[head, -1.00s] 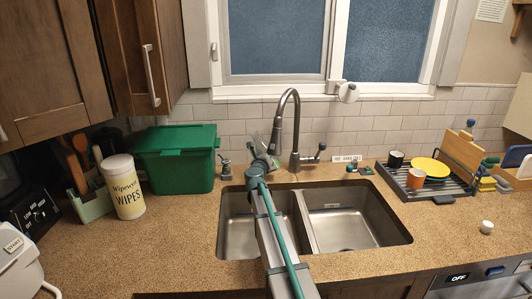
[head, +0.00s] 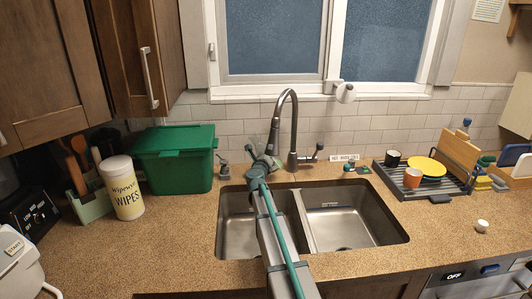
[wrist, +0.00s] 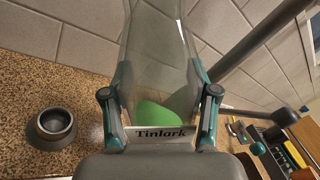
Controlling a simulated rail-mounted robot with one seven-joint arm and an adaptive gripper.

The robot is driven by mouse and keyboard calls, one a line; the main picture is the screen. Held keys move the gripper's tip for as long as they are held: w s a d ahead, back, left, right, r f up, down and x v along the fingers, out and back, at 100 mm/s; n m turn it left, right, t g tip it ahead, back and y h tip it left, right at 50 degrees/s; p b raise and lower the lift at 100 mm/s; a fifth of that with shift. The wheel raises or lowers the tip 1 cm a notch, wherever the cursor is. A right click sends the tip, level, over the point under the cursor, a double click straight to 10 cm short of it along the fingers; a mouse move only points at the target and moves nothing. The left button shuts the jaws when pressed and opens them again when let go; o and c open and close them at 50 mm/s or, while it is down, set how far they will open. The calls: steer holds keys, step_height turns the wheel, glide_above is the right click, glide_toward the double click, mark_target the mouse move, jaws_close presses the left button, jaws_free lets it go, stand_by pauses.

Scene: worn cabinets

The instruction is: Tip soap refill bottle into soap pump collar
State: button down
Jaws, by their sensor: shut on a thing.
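The soap refill bottle (wrist: 158,60) is clear, with green liquid low inside and a label reading "Tinlark". My gripper (wrist: 160,112) is shut on it, one finger on each side, in the wrist view. The bottle's top runs out of that view. In the head view my gripper (head: 264,164) is above the sink's back edge, left of the faucet, and the bottle (head: 273,138) shows faintly above it. The soap pump collar (wrist: 53,127) is a dark round ring with an opening, on the counter left of the bottle and apart from it. It also shows in the head view (head: 224,171).
The faucet (head: 292,130) stands close to the right of my gripper. A green bin (head: 175,160) and a wipes tub (head: 123,188) stand left of the collar. A dish rack (head: 425,184) is at the right. A small white cap (head: 481,226) lies on the right counter.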

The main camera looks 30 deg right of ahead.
steer(key=shift+s+d+n+p, duration=0.2)
steer(key=shift+n+p, duration=0.1)
steer(key=shift+n, duration=0.1)
steer(key=shift+s+d+f+n+p, duration=0.1)
steer(key=shift+d+f+n+p, duration=0.1)
steer(key=shift+n+p, duration=0.15)
steer(key=shift+s+n, duration=0.1)
steer(key=shift+n, duration=0.15)
stand_by(0.4)
steer(key=shift+d+f, duration=0.15)
steer(key=shift+s+f+n+p, duration=0.1)
steer(key=shift+f+n+p, duration=0.05)
steer(key=shift+n+p, duration=0.2)
steer(key=shift+d+n, duration=0.1)
steer(key=shift+n, duration=0.15)
steer(key=shift+s+d+f+n+p, duration=0.2)
steer(key=shift+n+p, duration=0.1)
steer(key=shift+n, duration=0.1)
